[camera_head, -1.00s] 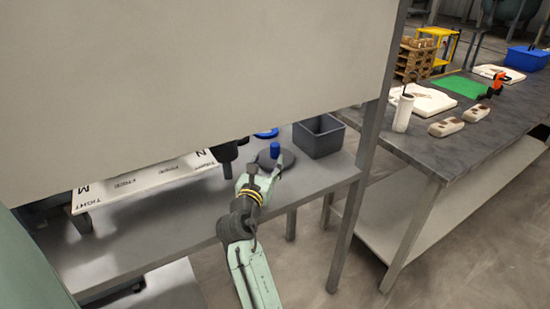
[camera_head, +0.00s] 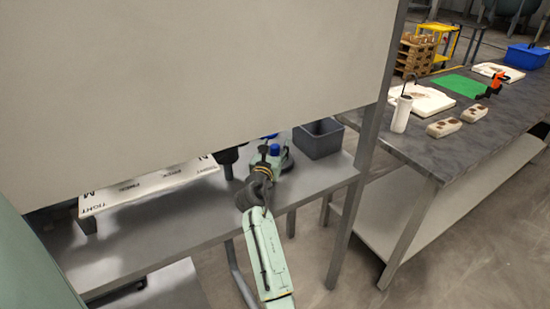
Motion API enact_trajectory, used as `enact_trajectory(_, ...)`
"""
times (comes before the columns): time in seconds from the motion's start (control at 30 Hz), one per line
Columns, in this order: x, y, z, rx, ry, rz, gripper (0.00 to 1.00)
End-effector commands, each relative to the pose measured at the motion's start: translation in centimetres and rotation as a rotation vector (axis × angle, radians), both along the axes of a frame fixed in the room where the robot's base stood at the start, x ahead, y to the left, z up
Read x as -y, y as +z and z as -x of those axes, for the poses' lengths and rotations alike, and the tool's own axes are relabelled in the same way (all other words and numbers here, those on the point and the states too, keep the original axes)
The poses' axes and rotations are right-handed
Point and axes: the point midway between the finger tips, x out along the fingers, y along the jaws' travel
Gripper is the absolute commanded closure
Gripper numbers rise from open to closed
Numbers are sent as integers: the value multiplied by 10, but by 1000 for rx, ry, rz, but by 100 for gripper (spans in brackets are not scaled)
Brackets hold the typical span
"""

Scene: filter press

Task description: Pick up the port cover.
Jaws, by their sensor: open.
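What looks like the port cover is a dark grey disc with a blue knob (camera_head: 275,149) on the grey metal bench under the large pale panel. My gripper (camera_head: 274,154) is open and right at the knob, partly in front of it. The gripper and wrist hide much of the disc. I cannot tell whether the fingers touch the knob or stand around it.
A dark grey bin (camera_head: 318,138) stands just right of the disc. A dark fitting (camera_head: 228,157) and a lettered white board (camera_head: 150,186) are to the left. A metal post (camera_head: 362,155) stands right of the bin. The large panel (camera_head: 200,75) overhangs the bench.

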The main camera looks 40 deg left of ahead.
Motion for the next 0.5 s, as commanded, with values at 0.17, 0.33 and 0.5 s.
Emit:
enact_trajectory(0.17,0,0,0,0,0,0,55)
enact_trajectory(0.33,0,0,0,0,0,0,66)
enact_trajectory(0.5,0,0,0,0,0,0,77)
